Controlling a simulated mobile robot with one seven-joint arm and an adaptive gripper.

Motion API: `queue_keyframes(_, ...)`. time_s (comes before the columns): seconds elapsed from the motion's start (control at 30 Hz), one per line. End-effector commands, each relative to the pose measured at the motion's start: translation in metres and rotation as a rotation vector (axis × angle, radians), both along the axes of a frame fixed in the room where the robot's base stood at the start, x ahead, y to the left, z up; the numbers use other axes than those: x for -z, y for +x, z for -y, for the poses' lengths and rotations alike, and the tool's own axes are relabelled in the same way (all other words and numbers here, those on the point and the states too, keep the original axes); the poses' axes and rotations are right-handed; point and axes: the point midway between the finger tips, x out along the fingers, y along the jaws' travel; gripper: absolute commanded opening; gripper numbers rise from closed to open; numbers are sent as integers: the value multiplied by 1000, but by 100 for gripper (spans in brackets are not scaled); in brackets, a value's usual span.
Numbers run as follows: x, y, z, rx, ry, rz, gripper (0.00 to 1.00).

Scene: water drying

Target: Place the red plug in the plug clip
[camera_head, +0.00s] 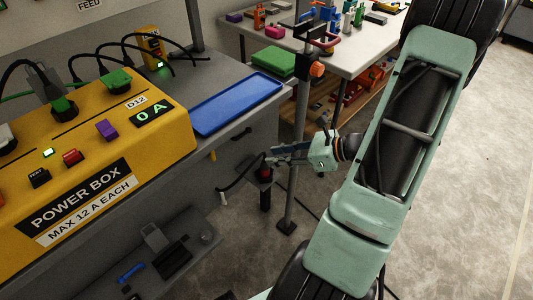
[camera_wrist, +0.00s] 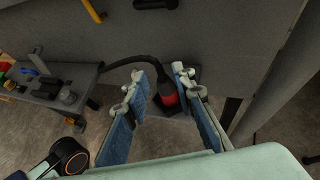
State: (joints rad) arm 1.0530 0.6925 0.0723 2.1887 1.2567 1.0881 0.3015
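The red plug (camera_wrist: 169,99) has a black cable and sits just beyond my fingertips, in line with the gap between them. It also shows in the head view (camera_head: 265,172), at the top of a dark post. A black holder (camera_wrist: 188,74) lies right behind and beside the plug; it may be the plug clip, and I cannot tell whether the plug is seated in it. My gripper (camera_wrist: 161,76) has its two blue-padded fingers apart, with no contact with the plug visible. In the head view my gripper (camera_head: 270,154) is just above the plug.
The grey workbench carries a yellow power box (camera_head: 95,150) and a blue tray (camera_head: 237,105). A vertical metal post (camera_head: 297,140) stands close behind my gripper. A lower shelf (camera_head: 185,225) with dark tools is at the left. Open floor lies to the right.

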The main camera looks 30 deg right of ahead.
Motion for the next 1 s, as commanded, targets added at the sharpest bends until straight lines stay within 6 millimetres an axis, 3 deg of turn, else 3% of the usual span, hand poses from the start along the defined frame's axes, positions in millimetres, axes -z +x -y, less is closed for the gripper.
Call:
queue_keyframes(0.2,-25,-30,29,4,-3,0,24)
queue_keyframes(0.4,-34,-44,41,0,-1,-1,24)
queue_keyframes(1.0,-35,-47,43,0,0,0,24)
